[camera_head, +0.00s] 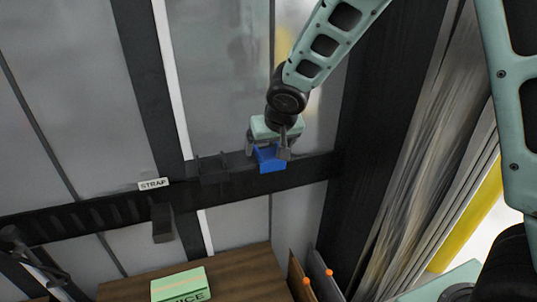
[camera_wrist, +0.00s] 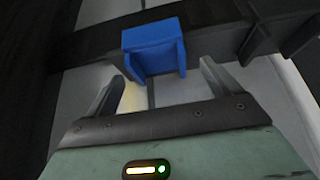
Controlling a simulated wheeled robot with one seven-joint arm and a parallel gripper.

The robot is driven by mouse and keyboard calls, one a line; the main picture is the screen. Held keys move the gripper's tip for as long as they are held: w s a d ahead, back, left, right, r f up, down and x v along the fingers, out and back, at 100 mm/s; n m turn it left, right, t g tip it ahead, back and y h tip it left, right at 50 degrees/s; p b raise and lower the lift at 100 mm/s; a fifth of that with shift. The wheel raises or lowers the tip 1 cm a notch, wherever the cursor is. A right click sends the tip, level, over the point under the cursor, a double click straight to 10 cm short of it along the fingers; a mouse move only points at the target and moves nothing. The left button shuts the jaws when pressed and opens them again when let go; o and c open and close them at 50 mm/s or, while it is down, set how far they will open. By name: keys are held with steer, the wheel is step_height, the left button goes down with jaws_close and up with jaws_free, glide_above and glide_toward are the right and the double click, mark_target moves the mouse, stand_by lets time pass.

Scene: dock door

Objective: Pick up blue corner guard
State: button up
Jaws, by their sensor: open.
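The blue corner guard (camera_head: 268,158) is at the dark horizontal rail (camera_head: 316,166) on the wall, right of centre in the head view. In the wrist view the guard (camera_wrist: 153,46) shows as a blue angled piece against the dark rail (camera_wrist: 210,38), just beyond my fingertips. My gripper (camera_head: 283,152) is at the guard in the head view and partly covers it. In the wrist view my gripper (camera_wrist: 163,76) is open, with one finger on each side of the guard's lower part. I cannot tell whether the fingers touch it.
A white STRAP label (camera_head: 153,184) and a dark hanging piece (camera_head: 162,222) are on the rail to the left. Dark brackets (camera_head: 211,169) sit left of the guard. Below is a wooden surface with a green box (camera_head: 180,284). Hanging curtain-like strips (camera_head: 425,130) are at right.

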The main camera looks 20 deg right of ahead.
steer(key=shift+w+f, duration=0.35)
steer(key=shift+f, duration=0.25)
steer(key=c, duration=1.1)
